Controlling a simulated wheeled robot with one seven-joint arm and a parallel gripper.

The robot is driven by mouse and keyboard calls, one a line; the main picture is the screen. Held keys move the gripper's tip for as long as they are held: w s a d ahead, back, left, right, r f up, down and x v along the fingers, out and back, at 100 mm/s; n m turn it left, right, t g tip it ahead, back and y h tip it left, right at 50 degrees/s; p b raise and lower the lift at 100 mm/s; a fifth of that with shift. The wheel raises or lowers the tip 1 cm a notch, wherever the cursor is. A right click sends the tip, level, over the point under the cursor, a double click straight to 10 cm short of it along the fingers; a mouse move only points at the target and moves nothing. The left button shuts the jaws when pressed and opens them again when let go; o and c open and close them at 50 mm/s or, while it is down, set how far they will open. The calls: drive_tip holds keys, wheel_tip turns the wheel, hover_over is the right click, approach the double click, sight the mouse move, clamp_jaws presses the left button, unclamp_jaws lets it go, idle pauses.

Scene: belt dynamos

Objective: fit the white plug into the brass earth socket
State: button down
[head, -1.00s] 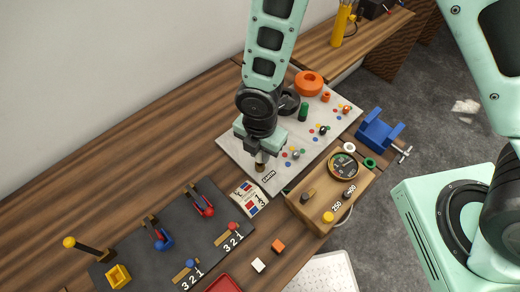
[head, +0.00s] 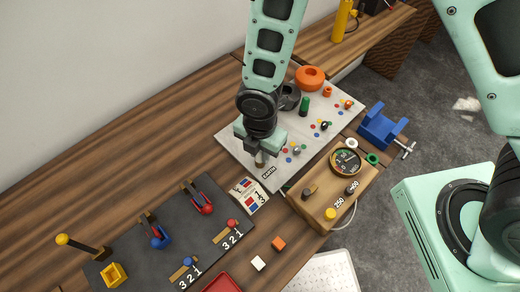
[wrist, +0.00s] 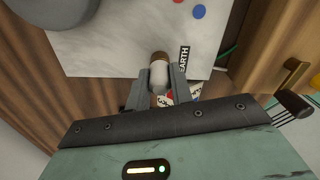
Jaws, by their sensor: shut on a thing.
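My gripper (wrist: 156,88) is shut on the white plug (wrist: 159,76), which shows as a pale cylinder between the two fingers in the wrist view. A brown, brass-coloured end (wrist: 160,57) shows at the plug's far end, close beside the black EARTH label (wrist: 184,60). I cannot tell whether this is the brass earth socket or part of the plug, nor whether the plug is seated. In the head view my gripper (head: 262,158) is low over the near-left part of the pale board, just behind the EARTH label (head: 269,172). The fingers hide most of the plug there.
The pale board (head: 234,146) carries coloured dots, small plugs, a green cylinder (head: 304,106) and an orange ring (head: 310,78). A wooden meter box (head: 318,205) stands close on the right. A printed card (head: 249,195) and a dark lever panel (head: 170,235) lie at the left.

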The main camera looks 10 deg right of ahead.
drive_tip(key=shift+f, duration=0.2)
drive_tip(key=c, duration=1.1)
unclamp_jaws()
drive_tip(key=shift+c, duration=0.2)
drive_tip(key=shift+r, duration=0.1)
wheel_tip(320, 180, up, 17)
drive_tip(key=b, duration=0.1)
drive_tip(key=shift+r, duration=0.1)
drive_tip(key=s+d+m+b, duration=0.2)
drive_tip(key=s+d+m, duration=0.2)
drive_tip(key=m, duration=0.6)
drive_tip(key=s+d+r+m+b, duration=0.1)
drive_tip(key=s+d+m+b, duration=0.1)
drive_tip(key=s+d+m, duration=0.2)
drive_tip(key=s+m, duration=0.3)
drive_tip(key=m, duration=0.3)
drive_tip(key=shift+s+r+y, duration=0.15)
drive_tip(key=shift+r+y, duration=0.05)
drive_tip(key=shift+y, duration=0.1)
